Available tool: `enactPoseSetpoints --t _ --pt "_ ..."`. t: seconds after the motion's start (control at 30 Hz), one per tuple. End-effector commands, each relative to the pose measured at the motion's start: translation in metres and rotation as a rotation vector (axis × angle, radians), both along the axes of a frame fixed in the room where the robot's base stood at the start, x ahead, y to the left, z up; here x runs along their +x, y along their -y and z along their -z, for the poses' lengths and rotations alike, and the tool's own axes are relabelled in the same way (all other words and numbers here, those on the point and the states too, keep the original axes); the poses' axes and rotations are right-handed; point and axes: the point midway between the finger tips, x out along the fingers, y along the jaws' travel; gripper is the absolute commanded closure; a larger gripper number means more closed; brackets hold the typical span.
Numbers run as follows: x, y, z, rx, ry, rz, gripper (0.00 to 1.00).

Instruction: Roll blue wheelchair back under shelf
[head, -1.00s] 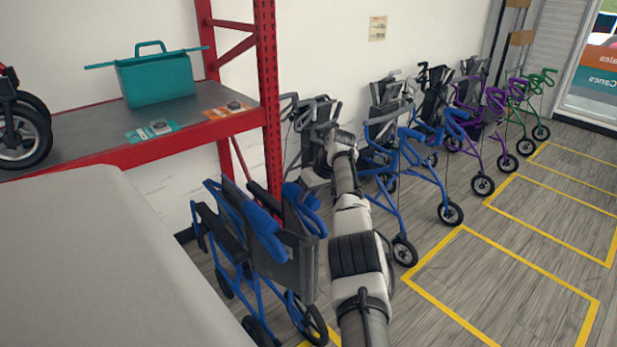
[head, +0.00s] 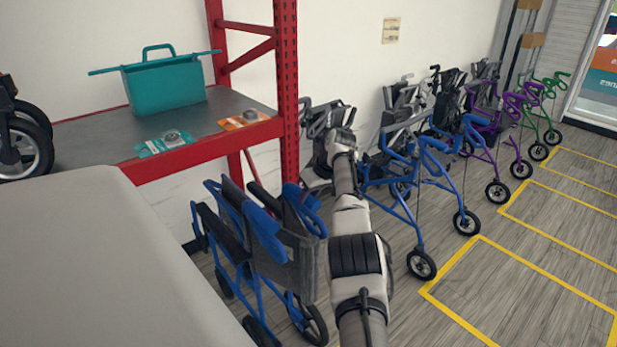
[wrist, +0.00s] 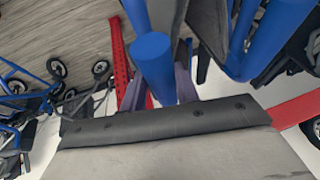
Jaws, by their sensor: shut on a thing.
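The blue wheelchair (head: 302,258) stands folded on the floor at the lower middle of the head view, with grey-black fabric and blue push handles. The shelf (head: 205,148), with red posts and a grey top, is just beyond and left of the wheelchair.
A teal bag (head: 165,85) and small packets stand on the shelf top. Grey, blue, purple and green rollators line the wall at right, the blue rollator (head: 418,190) nearest. Open floor with yellow lines (head: 500,297) lies at the lower right.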

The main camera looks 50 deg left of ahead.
Motion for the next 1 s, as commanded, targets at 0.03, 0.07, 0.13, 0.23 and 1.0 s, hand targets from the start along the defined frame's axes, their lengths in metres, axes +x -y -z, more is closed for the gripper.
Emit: enactPoseSetpoints --t 0.03,0.07,0.13,0.23,1.0 --pt "0.0013 -0.0009 -0.0034 0.007 0.005 0.001 1.00" --pt "0.0013 -0.0009 -0.0034 0.007 0.005 0.001 1.00" --pt "0.0015 -0.0011 -0.0036 0.008 0.006 0.002 1.00" --pt "0.0015 -0.0015 -0.0040 0.009 0.007 0.002 1.00" --pt "0.0009 0.0000 -0.0024 0.004 0.002 0.001 0.48"
